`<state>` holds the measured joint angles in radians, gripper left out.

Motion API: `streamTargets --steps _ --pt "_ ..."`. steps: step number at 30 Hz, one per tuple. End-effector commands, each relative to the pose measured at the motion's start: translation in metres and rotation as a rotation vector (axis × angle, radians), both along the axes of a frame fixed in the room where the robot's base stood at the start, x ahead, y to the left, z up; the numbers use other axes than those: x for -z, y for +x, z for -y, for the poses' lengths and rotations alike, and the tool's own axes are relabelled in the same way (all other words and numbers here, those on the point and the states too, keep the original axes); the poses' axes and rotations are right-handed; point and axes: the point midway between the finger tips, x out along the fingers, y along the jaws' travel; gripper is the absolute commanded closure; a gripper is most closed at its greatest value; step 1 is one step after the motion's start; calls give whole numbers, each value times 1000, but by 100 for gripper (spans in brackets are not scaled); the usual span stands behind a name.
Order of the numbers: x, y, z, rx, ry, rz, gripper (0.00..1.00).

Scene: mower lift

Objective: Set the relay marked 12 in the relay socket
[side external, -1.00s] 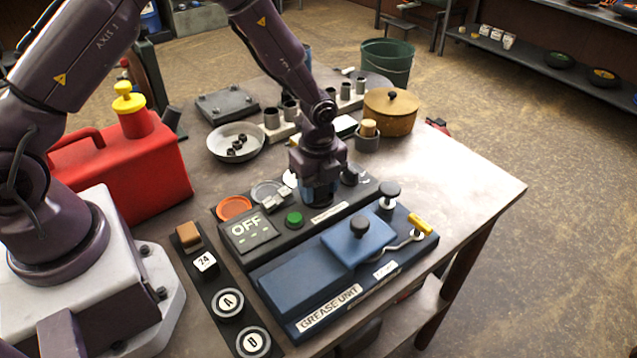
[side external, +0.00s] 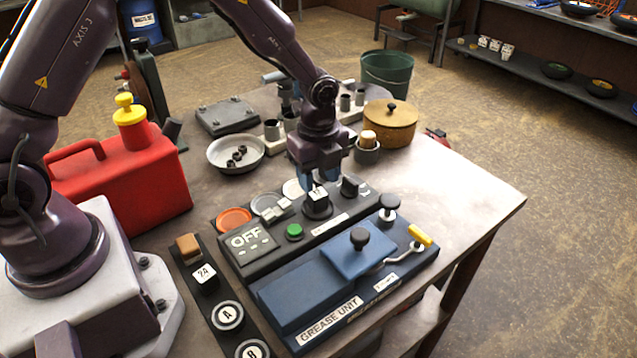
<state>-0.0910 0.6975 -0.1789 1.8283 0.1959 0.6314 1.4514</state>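A small dark block with a white-marked top, seemingly the relay (side external: 317,204), stands upright on the dark control panel (side external: 265,262). Its mark is too small to read surely. It covers the spot below it, so I cannot tell how deep it sits in a socket. My gripper (side external: 320,181) is just above it, pointing down, with its blue fingers apart on either side of the block's top. A block marked 24 (side external: 204,277) stands on the black strip (side external: 200,297) at the left.
The blue grease unit (side external: 305,290) with black knobs and a yellow-handled lever lies in front of the panel. A red fuel can (side external: 125,180) stands at the left. A metal bowl (side external: 222,161), a brown pot (side external: 390,126) and several grey cylinders are behind. The table's right side is clear.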

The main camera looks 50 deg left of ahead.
Motion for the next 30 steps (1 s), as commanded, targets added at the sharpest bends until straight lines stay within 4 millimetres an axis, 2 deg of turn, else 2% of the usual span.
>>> streamTargets --steps 18,30 --pt "-49 0 0 -1 0 1 54" --pt "-53 0 0 -1 0 -1 54"
